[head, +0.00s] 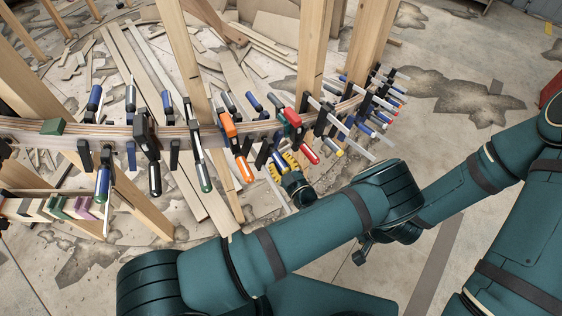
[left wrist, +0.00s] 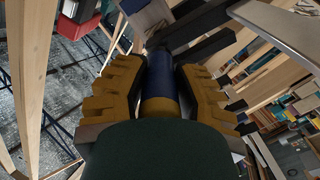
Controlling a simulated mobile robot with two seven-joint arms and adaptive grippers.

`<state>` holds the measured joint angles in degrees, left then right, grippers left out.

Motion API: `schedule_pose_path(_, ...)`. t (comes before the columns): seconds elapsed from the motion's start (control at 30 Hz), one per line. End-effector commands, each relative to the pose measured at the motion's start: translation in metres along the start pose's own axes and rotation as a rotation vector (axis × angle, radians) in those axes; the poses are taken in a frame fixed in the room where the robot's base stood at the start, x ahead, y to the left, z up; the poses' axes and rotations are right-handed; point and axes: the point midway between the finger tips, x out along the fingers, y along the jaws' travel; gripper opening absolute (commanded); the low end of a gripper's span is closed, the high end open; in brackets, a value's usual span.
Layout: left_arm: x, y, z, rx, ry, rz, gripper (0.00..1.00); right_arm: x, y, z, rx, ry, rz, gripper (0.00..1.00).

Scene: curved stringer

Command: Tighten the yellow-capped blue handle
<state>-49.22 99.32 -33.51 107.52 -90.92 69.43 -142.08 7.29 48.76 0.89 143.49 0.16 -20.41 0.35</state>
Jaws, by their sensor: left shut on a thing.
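My left gripper (head: 281,166), with ridged yellow fingers, is at the front of the curved wooden strip's clamp row. In the left wrist view its fingers (left wrist: 158,95) are shut on both sides of a blue handle (left wrist: 158,78) with a yellow cap (left wrist: 156,107) towards the palm. In the head view that handle is mostly hidden by the gripper.
The curved wooden strip (head: 75,128) carries several clamps, including an orange one (head: 229,126) and a red one (head: 292,117). Wooden posts (head: 313,45) stand around it. Loose boards lie on the floor behind. Concrete floor at the right is mostly clear.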

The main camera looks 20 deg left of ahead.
Motion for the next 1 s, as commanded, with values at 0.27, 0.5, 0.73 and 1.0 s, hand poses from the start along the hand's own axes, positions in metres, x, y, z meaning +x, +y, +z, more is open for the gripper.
schedule_pose_path(0.27, 0.0017, 0.0009, -0.0018, 0.236, 0.006, 0.002, 0.00, -0.0010, -0.0004, -0.0005, 0.000, 0.001, 0.000, 0.60)
schedule_pose_path(0.5, 0.0017, 0.0006, -0.0019, 0.385, 0.005, 0.001, 0.00, -0.0013, -0.0005, -0.0007, 0.000, 0.002, 0.000, 0.60)
schedule_pose_path(0.73, 0.0016, 0.0004, -0.0018, 0.463, 0.005, 0.001, 0.00, -0.0015, -0.0006, -0.0008, 0.000, 0.002, 0.000, 0.60)
schedule_pose_path(1.0, 0.0016, 0.0002, -0.0018, 0.489, 0.005, 0.001, 0.00, -0.0015, -0.0006, -0.0008, 0.000, 0.002, 0.000, 0.60)
